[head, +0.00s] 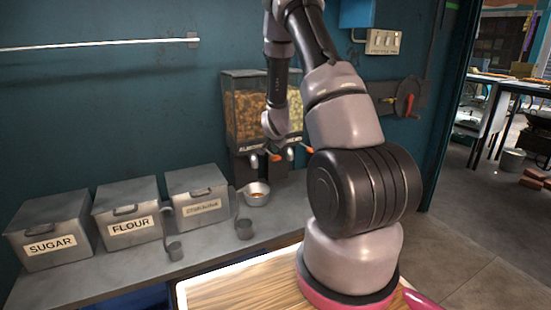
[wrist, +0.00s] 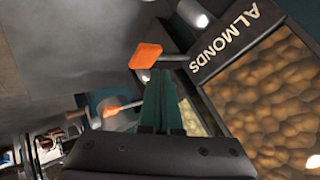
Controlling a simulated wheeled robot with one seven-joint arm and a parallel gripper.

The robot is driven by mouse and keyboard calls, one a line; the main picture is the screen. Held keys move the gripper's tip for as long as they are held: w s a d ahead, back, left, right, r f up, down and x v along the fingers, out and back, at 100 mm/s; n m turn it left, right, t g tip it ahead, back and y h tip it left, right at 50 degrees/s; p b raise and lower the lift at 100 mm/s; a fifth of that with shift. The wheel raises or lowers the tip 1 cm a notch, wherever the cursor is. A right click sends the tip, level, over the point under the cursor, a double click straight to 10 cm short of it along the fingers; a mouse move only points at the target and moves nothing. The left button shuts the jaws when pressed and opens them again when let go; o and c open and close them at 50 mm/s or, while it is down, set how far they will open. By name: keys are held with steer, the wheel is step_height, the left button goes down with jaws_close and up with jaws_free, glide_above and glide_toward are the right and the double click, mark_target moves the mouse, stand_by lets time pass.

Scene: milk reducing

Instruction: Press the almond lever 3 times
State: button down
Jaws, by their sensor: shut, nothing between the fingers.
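The dispenser (head: 243,105) on the wall has a left bin of brown almonds and a right bin of paler contents. In the wrist view the almond lever (wrist: 146,56) has an orange paddle beside the ALMONDS label (wrist: 225,39). It also shows in the head view (head: 277,157). A second orange lever (wrist: 120,108) is further off in the wrist view. My gripper (wrist: 163,80) is shut and empty, its fingertips close to the almond lever; I cannot tell whether they touch. In the head view my wrist hides part of the dispenser.
A metal bowl (head: 258,197) with a little brown content stands below the dispenser. SUGAR (head: 50,225), FLOUR (head: 128,208) and a third bin (head: 197,190) line the counter, with small scoops at the flour and third bins. A wooden board (head: 240,285) is in front.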

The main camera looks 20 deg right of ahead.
steer(key=shift+r, duration=2.45)
stand_by(0.7)
step_height(320, 180, up, 4)
steer(key=shift+f, duration=0.1)
steer(key=shift+f, duration=0.1)
steer(key=shift+f, duration=4.3)
steer(key=shift+f, duration=0.1)
steer(key=shift+f, duration=0.3)
